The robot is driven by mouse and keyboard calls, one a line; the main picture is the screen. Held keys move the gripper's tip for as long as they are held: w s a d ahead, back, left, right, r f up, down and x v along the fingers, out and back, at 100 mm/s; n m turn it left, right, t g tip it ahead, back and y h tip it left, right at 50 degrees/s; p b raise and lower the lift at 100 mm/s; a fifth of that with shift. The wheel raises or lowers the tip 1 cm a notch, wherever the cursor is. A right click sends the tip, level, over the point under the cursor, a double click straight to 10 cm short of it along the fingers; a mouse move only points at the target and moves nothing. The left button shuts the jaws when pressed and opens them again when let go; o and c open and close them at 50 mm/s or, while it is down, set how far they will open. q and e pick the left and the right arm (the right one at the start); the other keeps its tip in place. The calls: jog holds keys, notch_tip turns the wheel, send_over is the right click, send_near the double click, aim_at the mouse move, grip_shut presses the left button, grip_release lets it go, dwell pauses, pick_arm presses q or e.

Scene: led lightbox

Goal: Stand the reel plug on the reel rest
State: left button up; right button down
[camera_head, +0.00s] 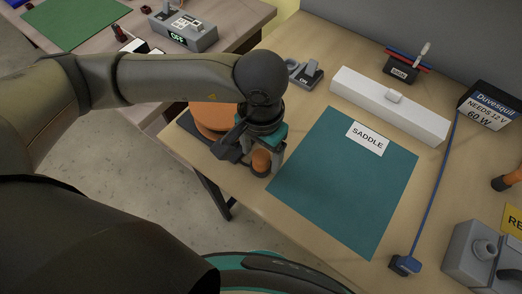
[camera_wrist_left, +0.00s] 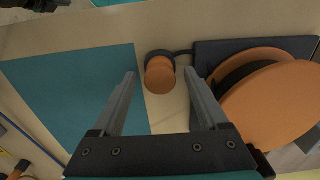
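The reel plug (camera_head: 261,160), a short orange cylinder with a dark collar, stands on the wooden table left of the teal mat. A dark cable joins it to the orange reel (camera_head: 208,124). My left gripper (camera_head: 262,158) is lowered over the plug. In the left wrist view the gripper (camera_wrist_left: 163,92) is open, and the plug (camera_wrist_left: 160,75) shows between and slightly beyond its fingers, with gaps on both sides. The right gripper cannot be made out. A yellow label (camera_head: 514,221) starting "RE" is cut off at the right edge; no reel rest can be clearly identified.
The teal mat (camera_head: 335,200) with a "SADDLE" card (camera_head: 368,139) is bare. Behind it lies a white bar (camera_head: 390,105). A blue cable (camera_head: 434,180) runs to a blue connector (camera_head: 404,264). A grey box (camera_head: 462,262) stands front right. The reel's dark base (camera_wrist_left: 213,50) is close beside the gripper.

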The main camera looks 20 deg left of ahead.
pick_arm(q)
jog(key=shift+r+p, duration=1.9)
jog(key=shift+r, duration=2.15)
